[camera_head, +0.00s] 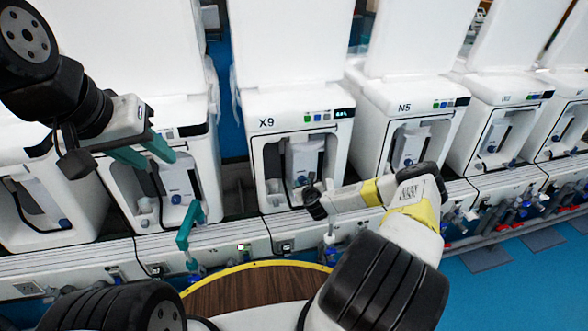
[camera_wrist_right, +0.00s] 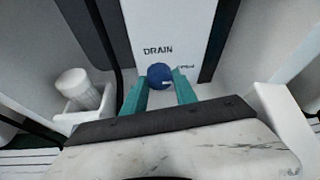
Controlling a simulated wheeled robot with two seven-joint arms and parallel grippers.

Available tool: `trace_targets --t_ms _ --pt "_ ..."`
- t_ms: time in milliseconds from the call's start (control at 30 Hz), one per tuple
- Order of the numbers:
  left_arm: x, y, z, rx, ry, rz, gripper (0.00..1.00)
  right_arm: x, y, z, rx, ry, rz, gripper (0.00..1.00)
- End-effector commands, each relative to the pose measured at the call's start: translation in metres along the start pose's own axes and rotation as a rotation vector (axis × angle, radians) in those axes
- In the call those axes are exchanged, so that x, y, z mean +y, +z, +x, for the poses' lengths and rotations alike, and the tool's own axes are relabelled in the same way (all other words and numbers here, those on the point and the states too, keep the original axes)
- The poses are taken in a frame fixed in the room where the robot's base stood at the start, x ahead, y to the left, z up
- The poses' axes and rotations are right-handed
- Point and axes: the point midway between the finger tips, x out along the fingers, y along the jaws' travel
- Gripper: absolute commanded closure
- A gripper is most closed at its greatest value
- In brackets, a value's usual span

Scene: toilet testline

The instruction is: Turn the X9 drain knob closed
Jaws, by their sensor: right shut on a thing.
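The X9 machine (camera_head: 266,105) stands at the middle of the head view, with its lid raised. Its blue drain knob (camera_wrist_right: 160,74) is below the word DRAIN on a white panel in the right wrist view; a pale mark shows on it. The knob is small in the head view (camera_head: 302,180). My right gripper (camera_wrist_right: 161,86) is shut on the knob, one teal finger on each side. In the head view, my right wrist hides its fingers. My left gripper (camera_head: 160,159) is open and empty, in front of the machine left of X9.
The N5 machine (camera_head: 405,115) stands right of X9, with more machines beyond. A white ribbed cap (camera_wrist_right: 77,88) sits left of the knob. A brown round tabletop with a yellow rim (camera_head: 258,292) lies below. A teal bent piece (camera_head: 190,228) stands near the left bench edge.

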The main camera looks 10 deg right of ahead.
Motion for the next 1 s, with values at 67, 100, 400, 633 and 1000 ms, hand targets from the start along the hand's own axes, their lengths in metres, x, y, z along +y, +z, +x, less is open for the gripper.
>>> trace_targets --t_ms 67,100,400,633,1000 --pt "0.0000 0.0000 0.0000 0.000 0.000 0.000 0.62 -0.0001 0.0000 -0.0001 0.000 -0.004 -0.009 1.00" --pt "0.0000 0.0000 0.0000 0.000 0.000 0.000 0.62 -0.0001 0.0000 -0.0001 0.000 -0.007 -0.016 1.00" --pt "0.0000 0.0000 0.0000 0.000 0.000 0.000 0.62 0.0019 -0.0002 0.0000 0.000 -0.062 -0.155 1.00" --pt "0.0000 0.0000 0.0000 0.000 0.000 0.000 0.62 0.0034 -0.0007 0.0001 0.000 -0.141 -0.346 1.00" --pt "0.0000 0.0000 0.0000 0.000 0.000 0.000 0.62 0.0047 -0.0012 0.0005 -0.001 -0.277 -0.672 1.00"
